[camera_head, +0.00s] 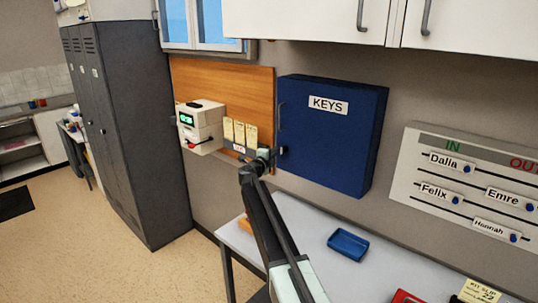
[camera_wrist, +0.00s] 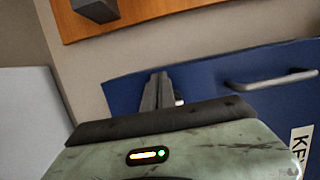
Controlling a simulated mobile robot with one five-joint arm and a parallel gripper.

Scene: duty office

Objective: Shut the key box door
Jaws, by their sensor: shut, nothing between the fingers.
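The blue key box (camera_head: 350,150) hangs on the wall, its door (camera_head: 325,140) facing out with a white KEYS label. The door looks flush with the box, with no gap that I can see. Its handle (camera_head: 281,117) is near the left edge and also shows in the wrist view (camera_wrist: 270,80). My gripper (camera_head: 279,151) is at the lower left edge of the door, below the handle. In the wrist view its closed fingers (camera_wrist: 158,91) are in front of the blue surface, with nothing between them. I cannot tell whether they touch the door.
A wooden board (camera_head: 255,90) with yellow notes and a white time clock (camera_head: 200,127) are to the left. A table (camera_head: 300,222) with a blue tray (camera_head: 348,244) stands below. An in/out board (camera_head: 460,185) is at right; white cabinets (camera_head: 305,20) hang above.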

